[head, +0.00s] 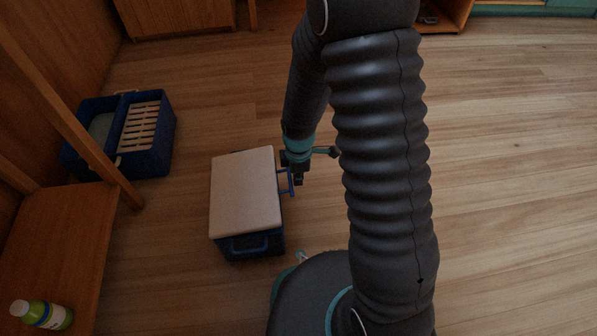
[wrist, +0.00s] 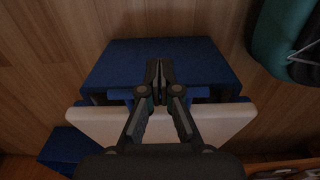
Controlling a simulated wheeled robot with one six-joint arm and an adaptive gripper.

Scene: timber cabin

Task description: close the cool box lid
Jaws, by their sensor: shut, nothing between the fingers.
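The cool box (head: 262,248) stands on the floor left of my arm, a blue body with handles on its sides. Its pale lid (head: 245,190) lies over the top; I cannot tell whether a small gap is left under it. My gripper (head: 298,177) is low beside the box's right side, close to the blue handle there. In the wrist view my gripper (wrist: 158,72) has its fingers together and empty, in front of the blue body (wrist: 110,65). The pale lid (wrist: 225,122) crosses behind the fingers' bases. Contact with the box cannot be told.
A blue crate (head: 155,153) with a slatted wooden insert stands at the left by the wall. A wooden bench (head: 65,240) at lower left carries a green and white bottle (head: 42,314). Furniture lines the back. The plank floor (head: 510,180) at right is clear.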

